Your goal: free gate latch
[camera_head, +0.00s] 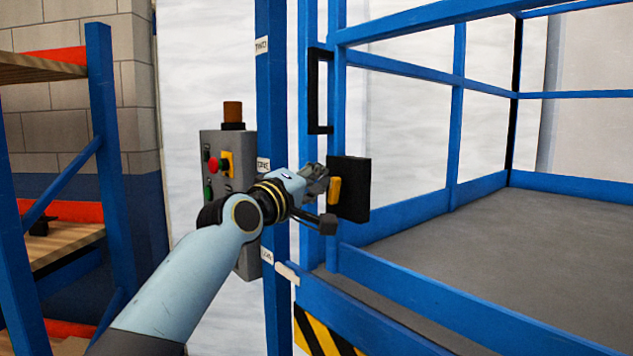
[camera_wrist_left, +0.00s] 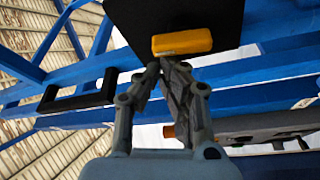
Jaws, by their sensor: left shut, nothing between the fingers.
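The gate latch is a yellow piece (camera_head: 335,191) on a black plate (camera_head: 356,190), fixed to the blue gate frame in the head view. In the left wrist view the yellow latch (camera_wrist_left: 182,41) lies across the black plate (camera_wrist_left: 215,15), just beyond my fingertips. My left gripper (camera_head: 322,180) is shut and empty, close to the left side of the latch. The left wrist view shows its fingertips (camera_wrist_left: 164,66) together just below the latch; I cannot tell whether they touch it. My right gripper is in neither view.
A black handle (camera_head: 317,92) is on the gate above the latch. A grey control box (camera_head: 222,160) with buttons and an amber lamp (camera_head: 232,112) stands behind my left arm. Blue rails (camera_head: 440,65) surround a grey platform (camera_head: 480,240). Shelving (camera_head: 105,130) stands at the left.

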